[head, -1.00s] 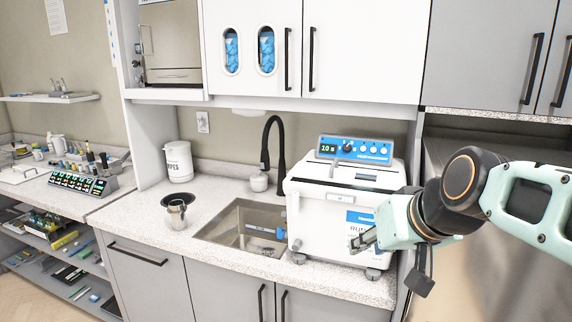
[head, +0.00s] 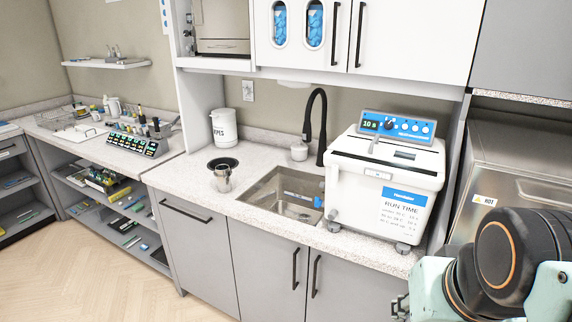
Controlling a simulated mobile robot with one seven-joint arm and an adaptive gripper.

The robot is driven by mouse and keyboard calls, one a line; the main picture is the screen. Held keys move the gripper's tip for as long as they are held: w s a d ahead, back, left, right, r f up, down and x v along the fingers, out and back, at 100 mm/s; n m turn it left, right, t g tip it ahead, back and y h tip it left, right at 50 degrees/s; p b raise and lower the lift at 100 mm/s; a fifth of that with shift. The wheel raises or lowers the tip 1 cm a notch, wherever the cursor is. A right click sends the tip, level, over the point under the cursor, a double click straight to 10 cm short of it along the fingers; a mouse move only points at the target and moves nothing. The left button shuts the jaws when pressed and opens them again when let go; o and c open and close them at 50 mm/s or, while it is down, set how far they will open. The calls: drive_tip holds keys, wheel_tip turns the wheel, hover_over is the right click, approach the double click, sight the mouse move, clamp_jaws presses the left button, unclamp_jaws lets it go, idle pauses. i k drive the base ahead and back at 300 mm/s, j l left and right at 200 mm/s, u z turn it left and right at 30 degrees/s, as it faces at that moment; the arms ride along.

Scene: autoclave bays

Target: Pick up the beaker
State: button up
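The likely beaker is a small silvery cup (head: 222,180) standing upright on the speckled counter (head: 190,172), left of the sink. It is small in the picture, so its material is hard to tell. My gripper (head: 400,307) shows only in part at the bottom edge, to the right, in front of the lower cabinets. It is well apart from the cup, and nothing shows in it. Its fingers are too small and cut off to tell whether they are open.
A dark round opening (head: 223,163) lies just behind the cup. The sink (head: 280,200) with a black faucet (head: 318,115) is to its right, then a white bath unit (head: 385,185). A white canister (head: 224,127) stands behind. Floor (head: 120,270) is clear at left.

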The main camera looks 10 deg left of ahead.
sight(223, 173)
drive_tip(key=i+j, duration=1.35)
